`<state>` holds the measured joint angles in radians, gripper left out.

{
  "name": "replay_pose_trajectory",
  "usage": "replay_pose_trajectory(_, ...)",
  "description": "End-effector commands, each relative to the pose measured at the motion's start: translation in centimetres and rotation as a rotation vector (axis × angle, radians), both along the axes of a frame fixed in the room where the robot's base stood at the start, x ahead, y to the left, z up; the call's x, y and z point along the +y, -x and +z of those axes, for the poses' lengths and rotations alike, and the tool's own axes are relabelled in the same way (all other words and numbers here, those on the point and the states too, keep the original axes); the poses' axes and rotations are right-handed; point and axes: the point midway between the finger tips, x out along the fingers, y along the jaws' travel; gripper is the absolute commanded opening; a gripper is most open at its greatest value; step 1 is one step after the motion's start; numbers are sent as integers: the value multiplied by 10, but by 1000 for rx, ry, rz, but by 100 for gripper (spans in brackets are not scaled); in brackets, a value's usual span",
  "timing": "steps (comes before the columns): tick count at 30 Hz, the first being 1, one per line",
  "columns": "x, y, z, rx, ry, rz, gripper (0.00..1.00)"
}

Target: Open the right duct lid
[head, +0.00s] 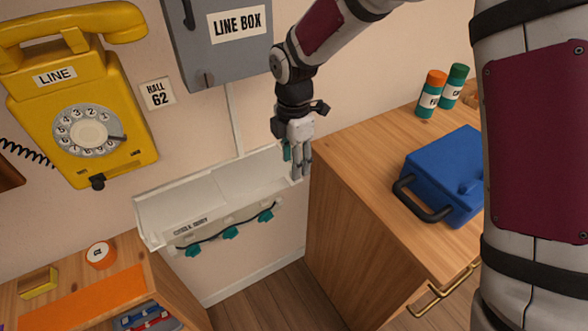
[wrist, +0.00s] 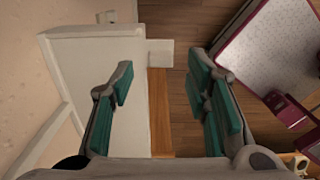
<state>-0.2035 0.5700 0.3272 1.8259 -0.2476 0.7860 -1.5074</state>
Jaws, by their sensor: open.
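The white cable duct (head: 152,238) runs along the wall below the yellow phone, with a seam across its upper part. The right lid panel (head: 247,172) lies on the right side of that seam; I cannot tell how far it is raised. My gripper (head: 299,172) points down at the duct's right end, beside the wooden cabinet. In the wrist view my gripper (wrist: 160,68) is open, with teal pads apart. One finger overlaps the white duct (wrist: 70,60) in the picture, and the other is over the floor. Nothing is held; contact is unclear.
The wooden cabinet (head: 335,225) stands close on the right, with a blue case (head: 440,180) on top. A black cable with teal clips (head: 231,233) hangs along the duct's front. The grey line box (head: 190,55) is above. A wooden desk (head: 75,260) stands at left.

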Motion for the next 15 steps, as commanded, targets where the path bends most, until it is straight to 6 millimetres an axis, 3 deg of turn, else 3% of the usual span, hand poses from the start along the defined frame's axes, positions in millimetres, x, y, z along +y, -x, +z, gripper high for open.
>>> replay_pose_trajectory(6, 0, 0, -27, 2, 1, 0, 43)
replay_pose_trajectory(15, 0, 0, -35, 0, 0, -1, 43)
